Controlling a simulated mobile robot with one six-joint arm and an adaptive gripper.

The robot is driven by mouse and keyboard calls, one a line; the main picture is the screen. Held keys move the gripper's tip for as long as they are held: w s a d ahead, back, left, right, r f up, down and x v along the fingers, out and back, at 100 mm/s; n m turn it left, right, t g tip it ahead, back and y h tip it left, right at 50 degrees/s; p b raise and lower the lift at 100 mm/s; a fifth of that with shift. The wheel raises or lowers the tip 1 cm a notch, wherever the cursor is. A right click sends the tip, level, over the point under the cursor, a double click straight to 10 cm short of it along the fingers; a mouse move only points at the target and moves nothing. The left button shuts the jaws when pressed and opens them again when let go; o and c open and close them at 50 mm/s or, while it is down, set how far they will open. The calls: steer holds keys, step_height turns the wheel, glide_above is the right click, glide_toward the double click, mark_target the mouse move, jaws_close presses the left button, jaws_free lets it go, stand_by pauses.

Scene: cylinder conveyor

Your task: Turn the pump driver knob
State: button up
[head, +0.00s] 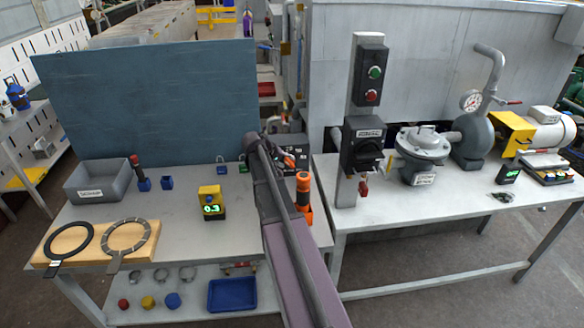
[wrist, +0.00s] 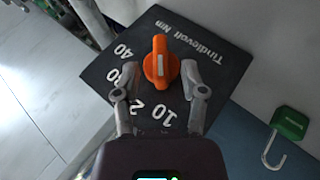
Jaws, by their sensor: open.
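An orange knob with a pale stripe (wrist: 160,62) stands on a black dial plate (wrist: 208,45) in the wrist view. The plate reads "Tindlevolt Nm" and has white numbers around the knob. My gripper (wrist: 159,76) is open, its two grey fingers on either side of the knob. I cannot tell whether either finger touches it. In the head view a patch of the orange knob (head: 289,160) shows beside my arm, at the back right of the left workbench (head: 235,235).
An orange-handled tool (head: 303,192) stands upright close right of my arm. A green padlock (wrist: 289,123) lies beside the plate. A blue-grey panel (head: 150,105) stands behind the bench. The right bench (head: 460,225) carries a switch post (head: 366,120) and a pump (head: 424,150).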

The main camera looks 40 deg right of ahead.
steer(key=shift+b+x, duration=0.65)
steer(key=shift+x, duration=0.65)
